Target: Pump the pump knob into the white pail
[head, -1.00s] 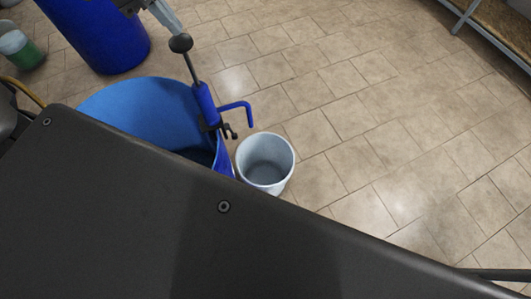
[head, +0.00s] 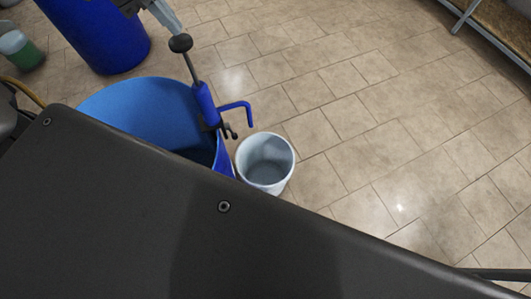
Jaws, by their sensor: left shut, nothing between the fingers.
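The black pump knob (head: 180,43) tops a thin rod that rises from the blue pump (head: 206,104). The pump is fixed at the rim of an open blue drum (head: 135,98). Its bent blue spout (head: 240,106) points down near the white pail (head: 265,163), which stands on the floor just right of the drum. The pail looks empty inside. My left gripper (head: 170,22) is shut and empty, its fingertips just above the knob; I cannot tell whether they touch it. My right gripper is not in view.
A closed-sided blue drum (head: 103,35) stands behind at upper left, with a container of green liquid (head: 20,48) left of it. A shelf or bench (head: 505,30) is at upper right. The tiled floor right of the pail is clear.

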